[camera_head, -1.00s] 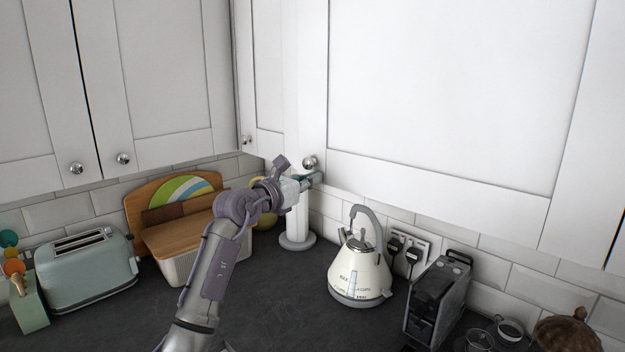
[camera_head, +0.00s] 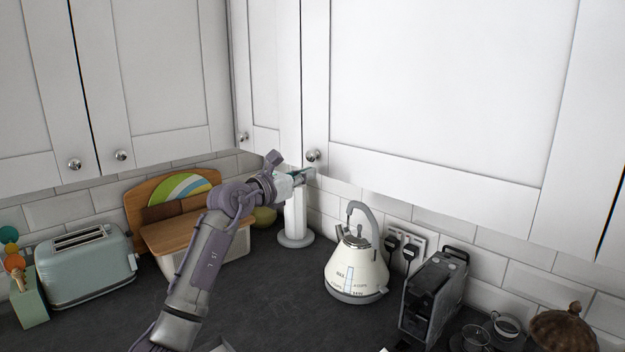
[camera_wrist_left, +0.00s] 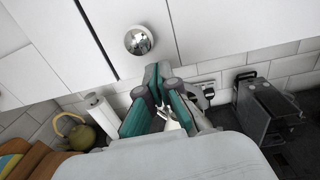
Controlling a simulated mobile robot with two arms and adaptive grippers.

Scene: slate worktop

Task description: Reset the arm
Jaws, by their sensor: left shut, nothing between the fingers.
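My left arm reaches up from the bottom of the head view. My left gripper (camera_head: 308,173) is shut and empty, just below a round silver cabinet knob (camera_head: 313,155). In the left wrist view the gripper's teal-lined fingers (camera_wrist_left: 157,82) meet at their tips, and the knob (camera_wrist_left: 138,40) shows above and to the left of them, apart from them in the picture. My right gripper is in neither view.
White wall cabinets (camera_head: 440,90) hang over the worktop. Below stand a toaster (camera_head: 85,268), a bread bin (camera_head: 205,235), a white paper roll holder (camera_head: 295,220), a kettle (camera_head: 357,268) and a coffee machine (camera_head: 433,292). Dark worktop is clear in front of the kettle.

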